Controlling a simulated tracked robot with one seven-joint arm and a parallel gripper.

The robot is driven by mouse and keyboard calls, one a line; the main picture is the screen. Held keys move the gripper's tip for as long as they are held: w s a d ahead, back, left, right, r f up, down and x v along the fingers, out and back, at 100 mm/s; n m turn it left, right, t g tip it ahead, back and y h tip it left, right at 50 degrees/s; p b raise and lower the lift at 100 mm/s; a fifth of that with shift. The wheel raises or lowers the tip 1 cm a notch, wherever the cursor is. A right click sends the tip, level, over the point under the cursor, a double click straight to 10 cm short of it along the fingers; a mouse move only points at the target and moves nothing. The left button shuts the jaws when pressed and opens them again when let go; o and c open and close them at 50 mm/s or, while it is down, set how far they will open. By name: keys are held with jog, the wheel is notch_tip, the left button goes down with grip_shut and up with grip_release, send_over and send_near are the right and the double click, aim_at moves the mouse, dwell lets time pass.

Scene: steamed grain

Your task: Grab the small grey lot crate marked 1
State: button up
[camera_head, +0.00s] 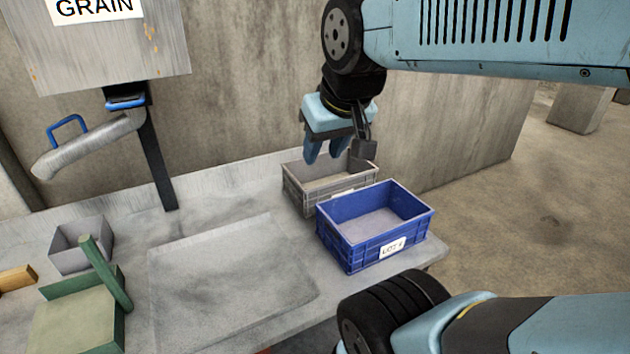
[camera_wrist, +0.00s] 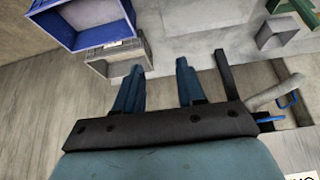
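A grey crate (camera_head: 296,192) stands behind the blue crate on the bench; a pale label shows partly on its front, with its marking not readable. In the wrist view the same grey crate (camera_wrist: 118,52) lies at upper left, partly behind one finger. My gripper (camera_head: 325,152) hangs fingers down over the back part of this crate's opening. The wrist view shows its two blue fingers (camera_wrist: 160,68) well apart with nothing between them. I cannot tell whether the fingertips are below the crate's rim.
A blue crate (camera_head: 345,243) marked LOT, its number unclear, stands close in front of the grey one. A flat grey plate (camera_head: 225,285) lies to the left. A small grey bin (camera_head: 70,262), a green box (camera_head: 75,325) and a grain chute (camera_head: 90,145) are further left. A wall stands behind.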

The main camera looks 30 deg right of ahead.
jog(key=m+g, duration=0.6)
jog(key=m, duration=1.2)
send_over(343, 191)
notch_tip(343, 191, down, 24)
notch_tip(343, 191, down, 8)
jog(key=shift+s+a+f, duration=0.1)
jog(key=shift+f, duration=0.15)
jog(key=shift+w+f, duration=0.2)
jog(key=shift+f, duration=1.1)
jog(key=shift+w+f, duration=0.15)
jog(key=shift+f, duration=1.15)
grip_shut()
